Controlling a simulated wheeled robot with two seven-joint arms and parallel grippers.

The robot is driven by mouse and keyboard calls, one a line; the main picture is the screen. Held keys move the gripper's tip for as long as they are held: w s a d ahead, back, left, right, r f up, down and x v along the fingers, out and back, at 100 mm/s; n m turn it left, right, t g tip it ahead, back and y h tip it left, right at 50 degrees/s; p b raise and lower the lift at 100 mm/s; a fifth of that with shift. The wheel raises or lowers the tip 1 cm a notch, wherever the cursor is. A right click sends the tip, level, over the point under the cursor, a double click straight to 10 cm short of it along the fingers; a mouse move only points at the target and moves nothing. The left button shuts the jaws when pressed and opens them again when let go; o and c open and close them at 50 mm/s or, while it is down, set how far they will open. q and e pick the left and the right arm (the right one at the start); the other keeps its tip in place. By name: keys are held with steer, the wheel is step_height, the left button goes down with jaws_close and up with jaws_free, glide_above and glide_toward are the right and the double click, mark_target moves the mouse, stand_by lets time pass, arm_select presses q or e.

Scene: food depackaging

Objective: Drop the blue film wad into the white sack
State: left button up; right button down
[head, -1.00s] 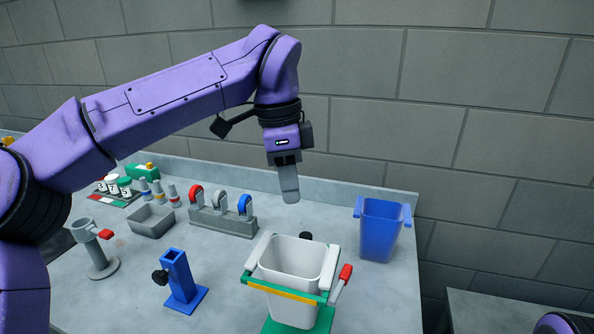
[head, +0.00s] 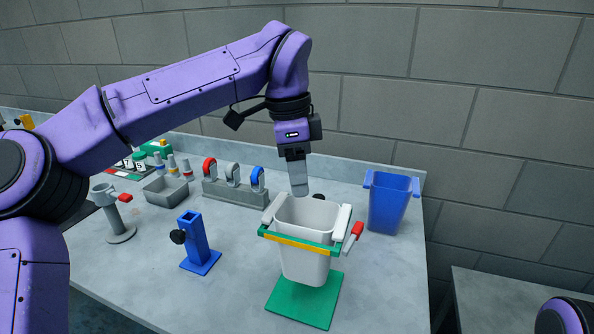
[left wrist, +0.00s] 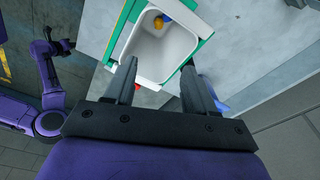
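The white sack (head: 303,266) hangs upright and open-topped in a green frame with a yellow strip. Its inside (left wrist: 151,55) shows in the left wrist view. A small blue piece, likely the blue film wad (left wrist: 167,18), shows at the sack's far end beside an orange-yellow piece (left wrist: 158,23). I cannot tell how deep they lie. My left gripper (head: 299,192) points down just above the sack's back rim. In the left wrist view its fingers (left wrist: 160,80) are spread with nothing between them. My right arm shows in part; its fingers cannot be made out.
A blue bin (head: 390,208) stands behind and right of the sack. A blue stand (head: 198,243) is to the left. A grey rack (head: 235,192) with ring-topped tools, a grey tray (head: 166,190) and a grey post (head: 115,215) stand farther left. Bare counter lies between them.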

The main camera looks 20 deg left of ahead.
arm_select(q)
step_height(320, 180, up, 10)
steer(key=a, duration=0.1)
steer(key=shift+s+r+p, duration=0.15)
steer(key=shift+r+p, duration=0.05)
steer(key=shift+p, duration=0.15)
steer(key=shift+a, duration=0.1)
